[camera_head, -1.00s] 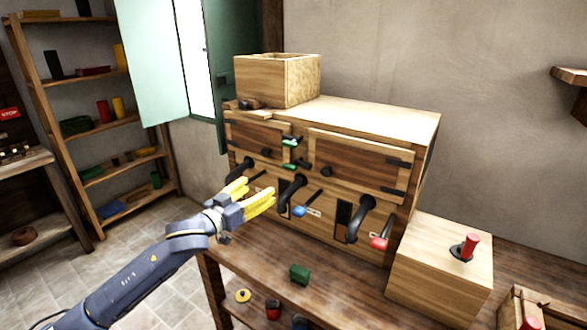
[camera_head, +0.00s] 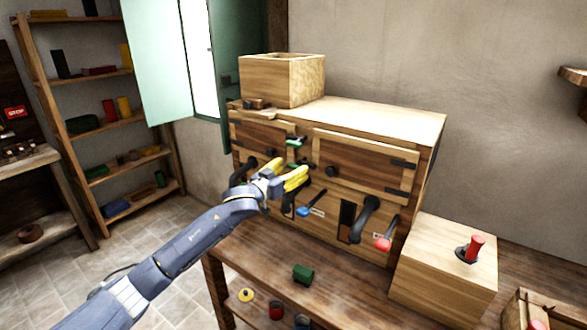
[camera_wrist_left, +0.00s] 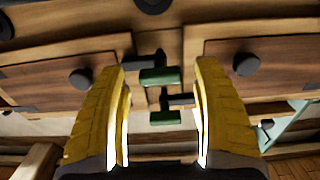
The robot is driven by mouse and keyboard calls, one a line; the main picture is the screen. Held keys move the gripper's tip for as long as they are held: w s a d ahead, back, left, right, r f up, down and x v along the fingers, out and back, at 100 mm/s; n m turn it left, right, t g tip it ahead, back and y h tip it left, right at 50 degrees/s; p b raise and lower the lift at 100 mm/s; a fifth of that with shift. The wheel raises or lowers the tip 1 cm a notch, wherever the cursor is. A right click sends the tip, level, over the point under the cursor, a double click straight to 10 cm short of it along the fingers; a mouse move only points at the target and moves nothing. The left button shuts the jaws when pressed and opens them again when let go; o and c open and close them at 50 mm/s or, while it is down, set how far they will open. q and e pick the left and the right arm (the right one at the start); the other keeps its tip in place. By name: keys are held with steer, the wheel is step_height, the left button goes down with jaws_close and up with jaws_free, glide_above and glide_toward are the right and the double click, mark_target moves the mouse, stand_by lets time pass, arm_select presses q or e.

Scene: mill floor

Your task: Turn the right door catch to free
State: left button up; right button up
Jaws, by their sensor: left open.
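The wooden cabinet (camera_head: 385,118) has a left door (camera_head: 262,134) and a right door (camera_head: 360,160). Between them are two green-handled catches. The upper catch (camera_head: 295,142) shows in the head view; the lower one is mostly hidden behind my left gripper (camera_head: 294,170). In the left wrist view the scene appears inverted. The catch with its black part toward the right door (camera_wrist_left: 160,76) lies between my open yellow fingers (camera_wrist_left: 160,68), apart from both. The other catch (camera_wrist_left: 165,118) also shows between them. My right gripper is not in view.
Black levers with blue (camera_head: 304,211) and red (camera_head: 384,243) handles project below the doors. An open wooden box (camera_head: 280,80) sits on top. A block with a red-handled stick (camera_head: 475,248) stands right. A green block (camera_head: 303,274) lies on the bench front.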

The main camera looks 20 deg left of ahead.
arm_select(q)
steer(key=shift+w+d, duration=0.25)
steer(key=shift+w, duration=0.45)
jaws_close()
